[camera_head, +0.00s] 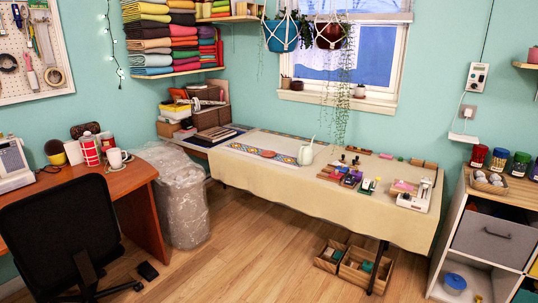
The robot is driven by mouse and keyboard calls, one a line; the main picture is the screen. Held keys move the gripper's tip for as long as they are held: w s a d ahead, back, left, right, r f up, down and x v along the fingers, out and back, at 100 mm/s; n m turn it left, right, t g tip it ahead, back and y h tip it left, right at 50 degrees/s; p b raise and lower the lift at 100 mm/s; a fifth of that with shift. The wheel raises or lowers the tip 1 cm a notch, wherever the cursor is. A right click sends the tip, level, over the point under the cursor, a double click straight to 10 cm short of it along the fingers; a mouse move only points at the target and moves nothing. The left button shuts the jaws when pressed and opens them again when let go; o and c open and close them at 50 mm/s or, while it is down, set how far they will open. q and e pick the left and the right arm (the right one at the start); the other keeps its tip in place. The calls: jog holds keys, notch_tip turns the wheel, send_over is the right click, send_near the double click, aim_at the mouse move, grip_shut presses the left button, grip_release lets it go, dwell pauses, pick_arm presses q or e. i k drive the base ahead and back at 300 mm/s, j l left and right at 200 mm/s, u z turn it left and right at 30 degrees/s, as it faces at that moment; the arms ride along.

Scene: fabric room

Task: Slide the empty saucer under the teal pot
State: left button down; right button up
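A teal pot (281,36) hangs in a white cord hanger in front of the window's left side, with trailing green plants beside it. I cannot make out an empty saucer for certain. A small reddish round item (268,154) lies on the patterned runner of the long table, too small to identify. Neither of my grippers is in view.
The long cloth-covered table (375,217) stands below the window, with a pale green watering can (305,155) and small coloured items on it. A dark red pot (329,36) hangs nearby. A black chair (60,235) stands front left. The wooden floor (245,265) is open in the middle.

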aim_at(267, 154)
jog(key=i, duration=2.5)
jog(key=i+z, duration=0.15)
jog(key=i, duration=0.4)
jog(key=i+j+z, duration=0.15)
jog(key=i, duration=0.35)
jog(key=i+j+z, duration=0.15)
jog(key=i, duration=0.35)
